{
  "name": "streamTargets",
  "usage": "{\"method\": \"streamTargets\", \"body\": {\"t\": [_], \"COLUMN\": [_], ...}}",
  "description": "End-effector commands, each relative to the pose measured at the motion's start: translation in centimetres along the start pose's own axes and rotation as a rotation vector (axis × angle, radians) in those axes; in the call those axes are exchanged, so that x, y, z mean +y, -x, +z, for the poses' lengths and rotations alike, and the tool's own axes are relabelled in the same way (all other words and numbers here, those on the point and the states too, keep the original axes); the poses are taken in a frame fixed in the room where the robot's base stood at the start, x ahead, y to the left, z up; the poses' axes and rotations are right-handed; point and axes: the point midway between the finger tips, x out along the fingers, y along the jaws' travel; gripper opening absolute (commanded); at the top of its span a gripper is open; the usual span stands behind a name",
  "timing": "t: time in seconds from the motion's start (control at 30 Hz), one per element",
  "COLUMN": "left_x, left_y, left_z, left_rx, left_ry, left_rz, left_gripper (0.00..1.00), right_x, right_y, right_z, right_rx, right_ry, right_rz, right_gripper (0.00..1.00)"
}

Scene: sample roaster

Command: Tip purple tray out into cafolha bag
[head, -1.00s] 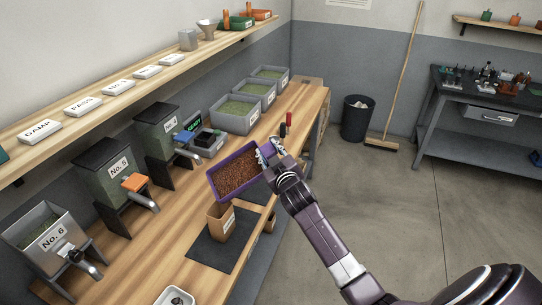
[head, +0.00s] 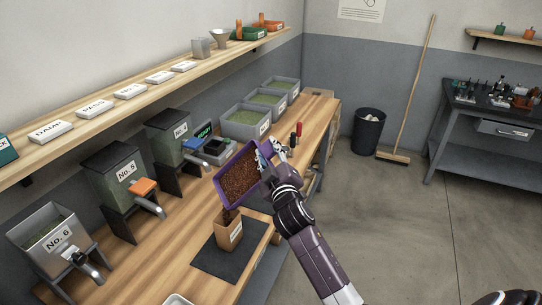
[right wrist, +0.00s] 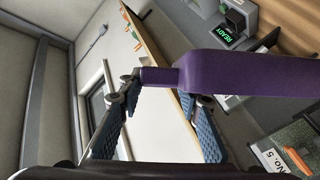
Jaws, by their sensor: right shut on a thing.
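The purple tray (head: 219,187) is full of brown beans (head: 241,178) and is tilted, its low corner just over the open brown paper bag (head: 230,236). Beans appear to run from that corner into the bag's mouth. The bag stands upright on a dark mat (head: 212,261); its label is too small to read. My right gripper (head: 268,158) is shut on the tray's far right edge. In the right wrist view its fingers (right wrist: 159,88) straddle a purple tab of the tray. My left gripper is not in view.
Dispensers No. 5 (head: 117,177) and No. 6 (head: 44,240) stand along the wall at left. A wooden shelf (head: 135,100) runs above the bench.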

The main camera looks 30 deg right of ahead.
Motion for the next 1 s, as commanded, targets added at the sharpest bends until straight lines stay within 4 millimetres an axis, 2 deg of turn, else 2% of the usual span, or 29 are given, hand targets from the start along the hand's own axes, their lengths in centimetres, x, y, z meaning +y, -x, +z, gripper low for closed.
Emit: {"method": "streamTargets", "body": {"t": [1.0], "left_x": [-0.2], "left_y": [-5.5], "left_z": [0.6], "left_rx": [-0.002], "left_ry": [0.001], "left_rz": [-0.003], "left_gripper": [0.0], "right_x": [-2.4], "right_y": [3.5], "right_z": [-5.7], "right_rx": [0.143], "right_ry": [0.303], "right_rz": [0.127], "right_gripper": [0.03]}}
